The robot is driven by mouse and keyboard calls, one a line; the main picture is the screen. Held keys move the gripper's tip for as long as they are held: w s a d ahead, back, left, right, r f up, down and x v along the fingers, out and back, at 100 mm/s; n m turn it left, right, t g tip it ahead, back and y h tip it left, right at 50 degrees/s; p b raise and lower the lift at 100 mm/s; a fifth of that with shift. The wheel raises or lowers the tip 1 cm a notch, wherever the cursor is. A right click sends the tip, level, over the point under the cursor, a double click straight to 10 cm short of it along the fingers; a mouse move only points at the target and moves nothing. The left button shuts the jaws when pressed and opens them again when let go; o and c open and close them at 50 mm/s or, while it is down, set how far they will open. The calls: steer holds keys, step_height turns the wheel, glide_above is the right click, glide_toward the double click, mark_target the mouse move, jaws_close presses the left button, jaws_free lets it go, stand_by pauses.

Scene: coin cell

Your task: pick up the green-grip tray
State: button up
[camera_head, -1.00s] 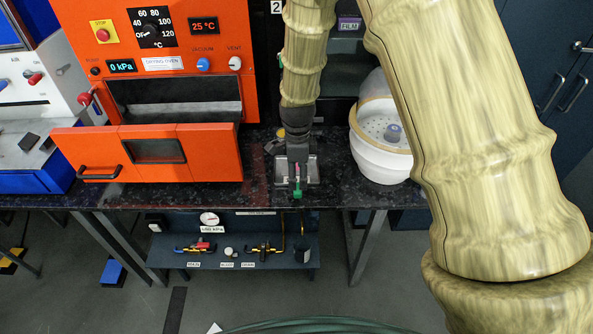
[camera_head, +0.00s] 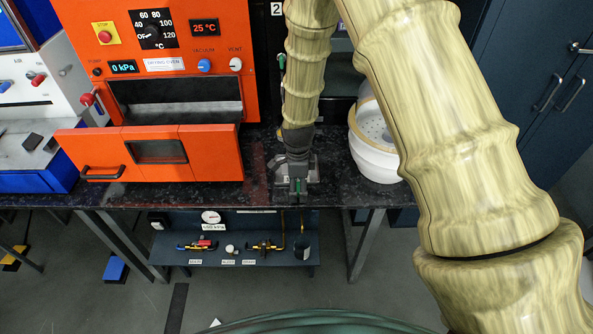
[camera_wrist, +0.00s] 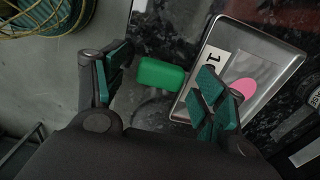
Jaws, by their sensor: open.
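The green-grip tray (camera_wrist: 268,50) is a shallow silver metal tray with a white label and a pink round spot inside. Its green grip (camera_wrist: 158,74) sticks out from its left side in the wrist view. My gripper (camera_wrist: 164,66) is open, with one dark-and-green finger on each side of the grip. The right finger covers part of the tray. Both fingers look apart from the grip. In the head view, my gripper (camera_head: 298,180) is low over the front of the dark counter and hides most of the tray.
The dark speckled counter (camera_head: 340,190) bears an orange drying oven (camera_head: 210,150) with its front open at left. A white round vessel (camera_head: 372,160) stands close at right. The counter's front edge runs just below my gripper. Coiled green hose (camera_wrist: 45,12) shows beyond the edge.

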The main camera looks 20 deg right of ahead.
steer(key=c, duration=1.2)
steer(key=shift+r, duration=0.1)
